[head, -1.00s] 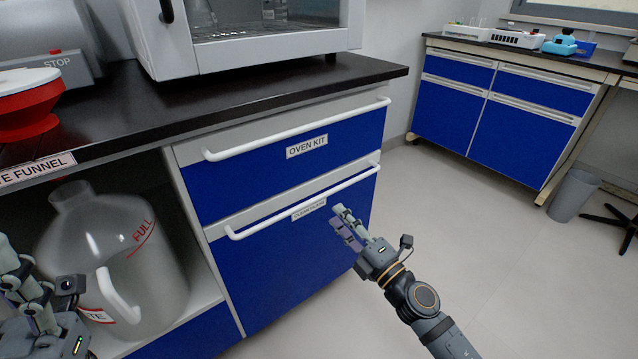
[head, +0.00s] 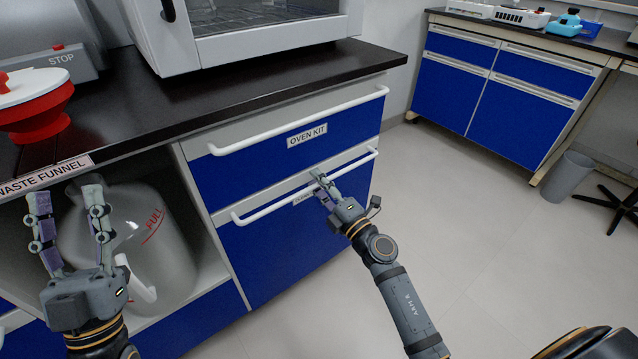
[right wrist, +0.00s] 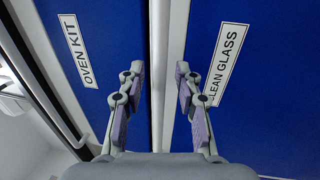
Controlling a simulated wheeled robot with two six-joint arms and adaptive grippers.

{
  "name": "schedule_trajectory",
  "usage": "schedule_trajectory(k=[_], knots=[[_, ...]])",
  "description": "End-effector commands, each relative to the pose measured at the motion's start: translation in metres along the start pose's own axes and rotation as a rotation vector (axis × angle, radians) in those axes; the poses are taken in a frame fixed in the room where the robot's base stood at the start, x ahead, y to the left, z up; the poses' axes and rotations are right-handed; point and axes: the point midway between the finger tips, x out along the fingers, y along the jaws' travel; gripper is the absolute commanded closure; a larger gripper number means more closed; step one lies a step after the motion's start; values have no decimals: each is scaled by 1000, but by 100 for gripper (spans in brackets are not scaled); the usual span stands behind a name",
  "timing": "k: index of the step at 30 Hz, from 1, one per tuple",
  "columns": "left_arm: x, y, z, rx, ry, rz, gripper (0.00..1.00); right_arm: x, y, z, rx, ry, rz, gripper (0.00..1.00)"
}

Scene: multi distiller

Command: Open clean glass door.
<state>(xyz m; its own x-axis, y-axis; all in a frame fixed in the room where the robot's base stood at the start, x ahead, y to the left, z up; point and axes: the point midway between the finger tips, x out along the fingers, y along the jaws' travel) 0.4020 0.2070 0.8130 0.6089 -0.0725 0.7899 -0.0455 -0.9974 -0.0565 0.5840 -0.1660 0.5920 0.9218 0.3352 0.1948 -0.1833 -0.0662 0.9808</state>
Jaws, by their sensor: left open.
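The clean glass door (head: 280,248) is the blue lower front with a long white bar handle (head: 262,211) along its top edge. It appears closed. Its label, partly covered by my right gripper in the head view, reads "CLEAN GLASS" (right wrist: 226,62) in the right wrist view. My right gripper (head: 318,182) is at the middle of this handle. In the right wrist view my right gripper (right wrist: 160,72) has its fingers apart, with the white bar running between them; contact cannot be told. My left gripper (head: 65,195) is open and empty in front of the waste bottle.
The oven kit drawer (head: 345,136) sits directly above, closed, with its own white handle (head: 350,105). A large waste bottle (head: 170,235) stands in the open bay at left. The black countertop (head: 250,88) overhangs above.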

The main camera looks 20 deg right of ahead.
Motion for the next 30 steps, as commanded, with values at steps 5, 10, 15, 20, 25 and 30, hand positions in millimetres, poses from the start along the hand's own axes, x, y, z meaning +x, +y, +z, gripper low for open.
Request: schedule_trajectory(k=[5, 10, 15, 20, 25, 30], knots=[[0, 0, 0, 0, 1, 0, 53, 0, 0, 0, 0, 0, 0, 77], [0, 0, 0, 0, 2, 0, 53, 0, 0, 0, 0, 0, 0, 100], [0, 0, 0, 0, 2, 0, 53, 0, 0, 0, 0, 0, 0, 100], [0, 0, -1, 0, 3, 0, 53, 0, 0, 0, 0, 0, -1, 100], [0, 0, -1, 0, 3, 0, 53, -2, -1, 0, 1, 5, -2, 100], [1, 0, -1, 0, 5, 0, 53, -8, 0, -3, 7, 40, -4, 100]])
